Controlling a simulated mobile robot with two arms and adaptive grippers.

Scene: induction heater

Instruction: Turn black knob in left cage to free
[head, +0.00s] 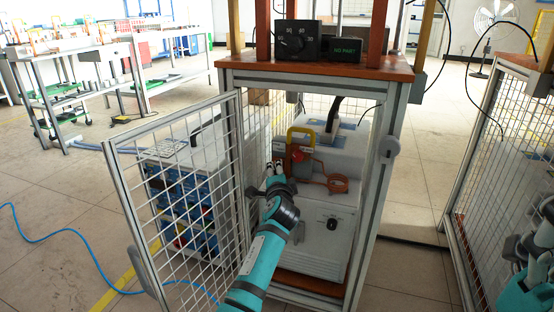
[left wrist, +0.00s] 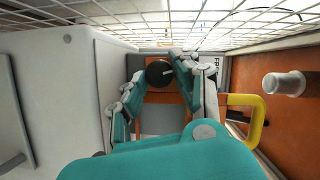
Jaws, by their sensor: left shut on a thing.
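My left gripper (head: 275,172) reaches through the open door into the left cage, beside an orange unit (head: 294,155) with a yellow handle (head: 301,131). In the left wrist view, the black knob (left wrist: 158,73) sits between the fingertips of my left gripper (left wrist: 155,85), which is shut on it. White lettering plate (left wrist: 211,72) shows beside the fingers, partly covered. In the head view this knob is hidden by the gripper. Another black knob (head: 332,223) is on the white heater's front. Parts of my right arm show at the right edge; its fingers cannot be made out.
The open mesh door (head: 180,200) stands left of my left arm. A copper coil (head: 335,183) sticks out just right of the gripper. The cage's wooden top (head: 330,69) bears a black display box. Another mesh cage (head: 500,170) stands at the right.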

